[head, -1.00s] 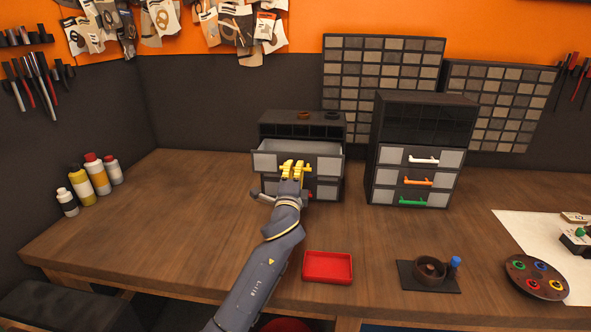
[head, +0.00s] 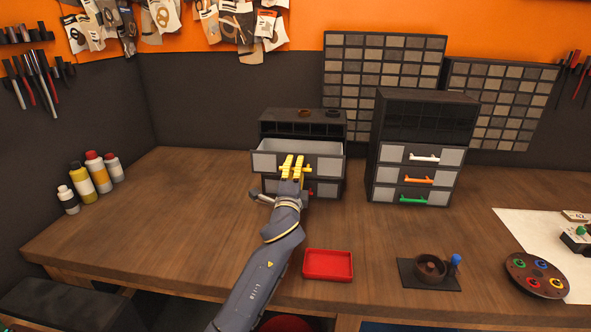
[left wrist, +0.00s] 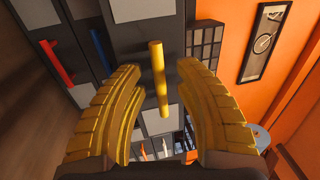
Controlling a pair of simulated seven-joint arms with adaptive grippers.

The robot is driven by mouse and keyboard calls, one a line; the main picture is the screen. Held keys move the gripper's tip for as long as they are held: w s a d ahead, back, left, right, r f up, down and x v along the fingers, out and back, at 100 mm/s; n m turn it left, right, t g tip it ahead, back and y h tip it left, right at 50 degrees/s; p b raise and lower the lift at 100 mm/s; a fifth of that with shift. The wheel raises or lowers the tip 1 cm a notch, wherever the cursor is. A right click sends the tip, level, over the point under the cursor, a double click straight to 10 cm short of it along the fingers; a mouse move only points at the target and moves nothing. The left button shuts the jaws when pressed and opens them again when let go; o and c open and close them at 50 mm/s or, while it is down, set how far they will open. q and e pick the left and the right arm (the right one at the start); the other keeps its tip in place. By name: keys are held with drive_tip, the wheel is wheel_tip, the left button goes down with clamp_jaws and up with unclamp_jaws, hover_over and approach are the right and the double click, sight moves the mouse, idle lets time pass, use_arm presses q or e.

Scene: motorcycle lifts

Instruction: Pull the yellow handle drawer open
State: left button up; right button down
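The yellow handle drawer (head: 265,162) is the top drawer of the left black cabinet (head: 292,117). It stands pulled out, with its pale inside showing from above. My left gripper (head: 291,168) is at its front, over the yellow handle (head: 309,170). In the left wrist view the yellow handle (left wrist: 158,82) stands between the two yellow fingers of my left gripper (left wrist: 160,67). The fingers are apart, with a gap on each side of the handle. My right gripper is not in view.
Lower drawers with a red handle (left wrist: 57,62) and a blue handle (left wrist: 99,50) sit below. A second cabinet (head: 425,120) stands to the right. A red tray (head: 328,279) lies near the front edge. Bottles (head: 99,173) stand far left; the left tabletop is clear.

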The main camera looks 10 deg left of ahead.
use_arm(q)
drive_tip(key=s+f, duration=0.2)
drive_tip(key=s, duration=0.9)
drive_tip(key=shift+s+f, duration=0.15)
drive_tip(key=shift+s, duration=0.25)
